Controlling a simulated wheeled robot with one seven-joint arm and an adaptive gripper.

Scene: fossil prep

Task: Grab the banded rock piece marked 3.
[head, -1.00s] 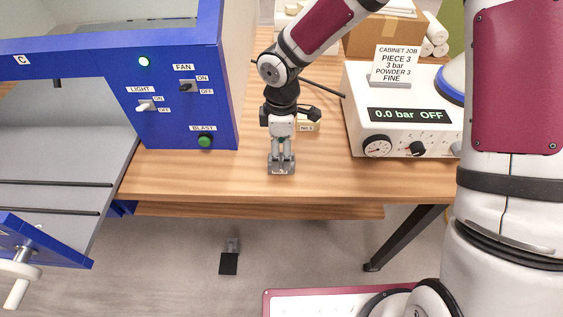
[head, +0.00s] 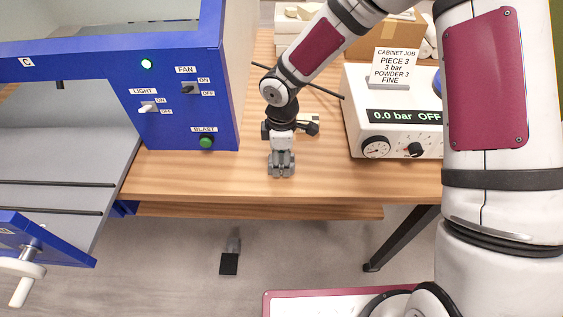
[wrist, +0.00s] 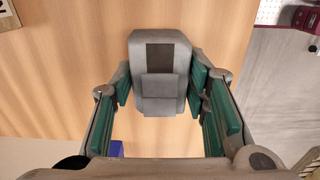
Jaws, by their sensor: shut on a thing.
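The rock piece (wrist: 158,108) shows in the wrist view as a grey rounded block with a darker square patch and a raised step across it. It lies between the green pads of my gripper (wrist: 160,86), which are closed against its two sides. No number shows on the faces in view. In the head view my gripper (head: 281,169) points down near the front edge of the wooden bench (head: 210,180), and its fingers mostly hide the piece. I cannot tell whether the piece still touches the bench.
A blue cabinet (head: 215,70) with switches and a green blast button (head: 206,142) stands left. A white control box (head: 400,140) reading 0.0 bar OFF stands right, topped by a job card (head: 394,68) naming piece 3.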

